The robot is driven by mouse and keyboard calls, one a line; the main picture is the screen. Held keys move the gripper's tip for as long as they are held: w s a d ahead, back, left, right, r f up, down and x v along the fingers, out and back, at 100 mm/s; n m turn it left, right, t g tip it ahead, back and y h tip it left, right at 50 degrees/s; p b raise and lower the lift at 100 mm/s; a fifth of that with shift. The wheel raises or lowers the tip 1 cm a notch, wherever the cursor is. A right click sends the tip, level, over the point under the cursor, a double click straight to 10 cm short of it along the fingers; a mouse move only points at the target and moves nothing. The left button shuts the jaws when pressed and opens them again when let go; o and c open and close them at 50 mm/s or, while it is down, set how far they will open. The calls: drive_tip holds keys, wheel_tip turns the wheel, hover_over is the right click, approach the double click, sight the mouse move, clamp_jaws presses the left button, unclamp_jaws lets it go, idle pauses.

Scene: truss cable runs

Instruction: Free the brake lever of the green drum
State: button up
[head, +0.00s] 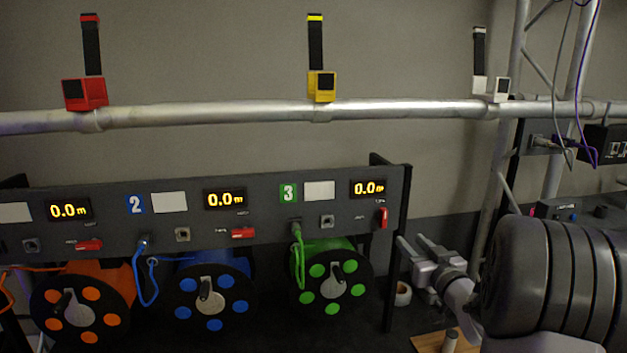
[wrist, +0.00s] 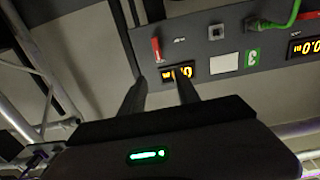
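The green drum (head: 328,280) hangs under the panel section marked 3. Its red brake lever (head: 383,217) stands upright on the panel below the 0.0 m display, near the right end. In the wrist view, which is turned over, the red lever (wrist: 155,48) shows just beyond the fingertips. My gripper (head: 410,238) is to the right of the panel end, with its fingers apart and empty. In the wrist view my gripper (wrist: 160,77) has a clear gap between its fingers, and one finger partly covers the display (wrist: 180,72). It does not appear to touch the lever.
The red levers of the orange drum (head: 90,245) and blue drum (head: 243,232) lie horizontal. A green cable (head: 298,240) plugs into the panel left of the lever. A dark panel post (head: 390,290) stands beside my gripper. Truss tubes (head: 500,140) rise at right.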

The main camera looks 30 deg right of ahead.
sight(386, 213)
drive_tip(key=p+x, duration=0.1)
drive_tip(key=x, duration=1.5)
drive_tip(key=shift+w+d+r, duration=0.1)
drive_tip(key=shift+w+d, duration=0.2)
clamp_jaws()
